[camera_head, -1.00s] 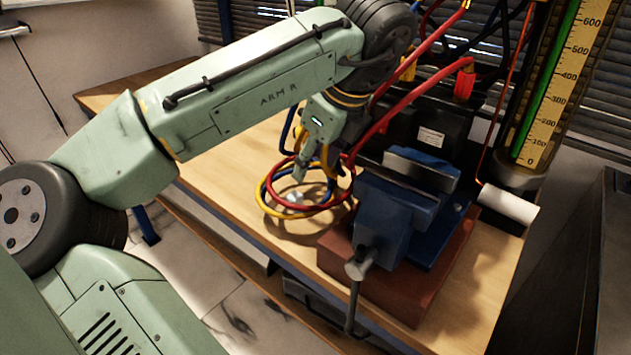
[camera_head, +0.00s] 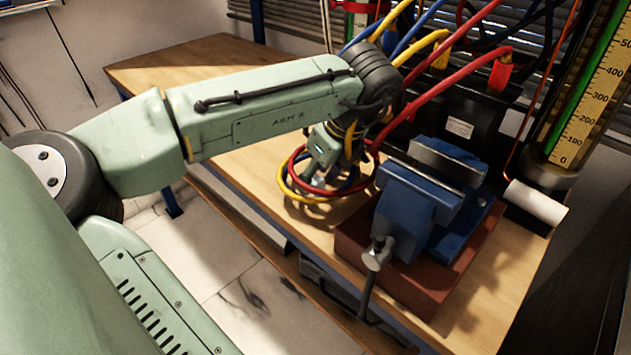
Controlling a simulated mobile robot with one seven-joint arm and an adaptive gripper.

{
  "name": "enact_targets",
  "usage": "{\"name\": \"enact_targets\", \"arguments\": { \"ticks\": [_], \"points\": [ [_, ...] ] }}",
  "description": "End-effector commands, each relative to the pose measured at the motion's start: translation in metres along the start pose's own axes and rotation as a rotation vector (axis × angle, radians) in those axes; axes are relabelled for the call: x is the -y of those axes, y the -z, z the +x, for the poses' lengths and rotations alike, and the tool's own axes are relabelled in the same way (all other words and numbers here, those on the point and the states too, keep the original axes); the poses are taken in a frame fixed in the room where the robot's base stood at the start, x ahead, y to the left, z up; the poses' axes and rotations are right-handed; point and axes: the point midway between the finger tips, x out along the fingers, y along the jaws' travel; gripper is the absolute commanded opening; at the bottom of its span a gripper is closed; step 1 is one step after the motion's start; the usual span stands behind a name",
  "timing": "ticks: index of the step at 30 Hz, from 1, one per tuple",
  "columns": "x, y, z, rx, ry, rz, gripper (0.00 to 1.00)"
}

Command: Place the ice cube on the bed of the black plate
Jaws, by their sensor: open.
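My gripper (camera_head: 318,178) points down at the coiled red, yellow and blue hoses (camera_head: 300,194) on the wooden bench. It is open, and its fingertips are inside or just above the loops; the hoses and wrist partly cover them. The ice cube cannot be made out for sure; a small pale spot by the fingertips is too small to tell. A black box-like unit (camera_head: 480,150) with a white label stands behind the vise, right of my gripper. I cannot tell whether the black plate is part of it; any bed is hidden.
A blue vise (camera_head: 408,208) on a red-brown block (camera_head: 400,265) stands close to the right of my gripper. A white roll (camera_head: 536,203) and a gauge with a yellow scale (camera_head: 590,110) are farther right. The bench (camera_head: 165,72) is clear at far left.

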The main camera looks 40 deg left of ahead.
Motion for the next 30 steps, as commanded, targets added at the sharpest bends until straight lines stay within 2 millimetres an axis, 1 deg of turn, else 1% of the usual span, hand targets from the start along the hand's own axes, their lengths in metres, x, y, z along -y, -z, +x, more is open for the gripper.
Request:
{"name": "enact_targets", "arguments": {
  "ticks": [3,8,26,30],
  "points": [
    [0.0,-0.0001,0.0031,0.001,0.0,0.0,0.47],
    [0.0001,0.0,0.0029,0.001,0.001,0.001,0.46],
    [0.0002,0.0002,0.0026,0.001,0.001,0.001,0.06],
    [0.0002,0.0002,0.0026,0.001,0.001,0.001,0.05]
  ]
}}
